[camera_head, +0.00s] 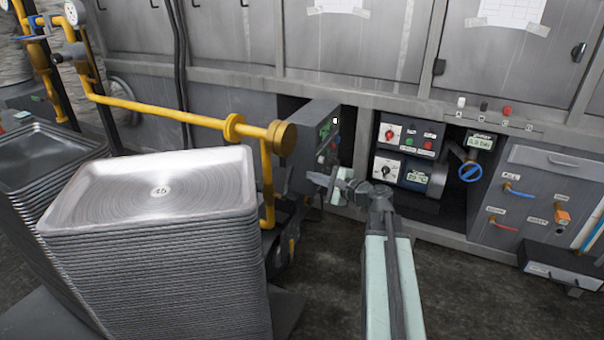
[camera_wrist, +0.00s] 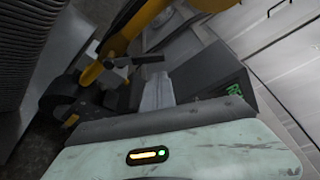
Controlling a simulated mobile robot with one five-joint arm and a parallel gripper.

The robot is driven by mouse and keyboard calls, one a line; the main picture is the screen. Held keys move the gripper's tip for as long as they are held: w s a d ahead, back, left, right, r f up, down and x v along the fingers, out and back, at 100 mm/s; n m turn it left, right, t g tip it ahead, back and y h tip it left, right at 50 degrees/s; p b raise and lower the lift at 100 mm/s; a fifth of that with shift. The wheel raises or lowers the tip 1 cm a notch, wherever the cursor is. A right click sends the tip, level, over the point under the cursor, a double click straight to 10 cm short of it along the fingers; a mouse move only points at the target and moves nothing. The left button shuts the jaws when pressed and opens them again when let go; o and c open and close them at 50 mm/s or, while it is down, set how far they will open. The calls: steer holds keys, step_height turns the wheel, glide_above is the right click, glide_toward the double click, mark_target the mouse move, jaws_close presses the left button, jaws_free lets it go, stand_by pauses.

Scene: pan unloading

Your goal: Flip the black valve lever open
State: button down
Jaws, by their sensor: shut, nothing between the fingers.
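A tall stack of metal trays (camera_head: 150,190) stands left of my arm. A grey box (camera_head: 312,150) juts out by my gripper. A blue valve wheel (camera_head: 470,172) is to the right.

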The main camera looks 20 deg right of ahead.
steer(key=v, duration=0.4)
steer(key=shift+s+d+f, duration=0.15)
steer(key=shift+f, duration=0.1)
